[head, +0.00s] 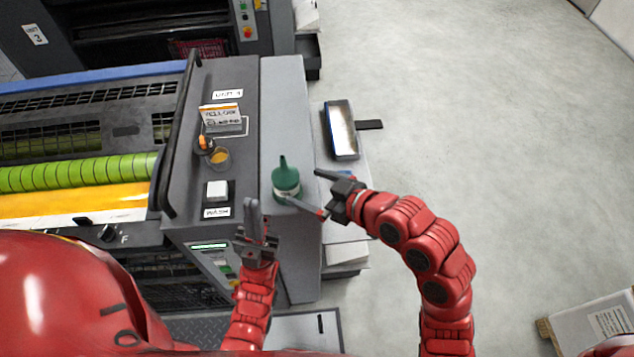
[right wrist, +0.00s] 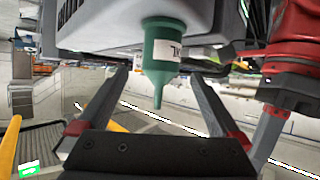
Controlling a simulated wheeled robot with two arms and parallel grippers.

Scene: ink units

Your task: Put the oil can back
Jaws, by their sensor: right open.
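The green oil can (head: 286,180) stands upright on the grey ledge beside the press unit, its thin spout up and a white label on its side. My right gripper (head: 303,190) is open beside the can, reaching in from the right. In the right wrist view the can (right wrist: 163,50) appears upside down, between the two spread fingers (right wrist: 160,75) near their tips, with a gap on each side. My left gripper (head: 252,205) is near the front of the unit, left of and nearer than the can. Its fingers look close together, but the gap is unclear.
A tray (head: 342,130) lies on a lower shelf right of the ledge. Open floor (head: 470,110) lies to the right.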

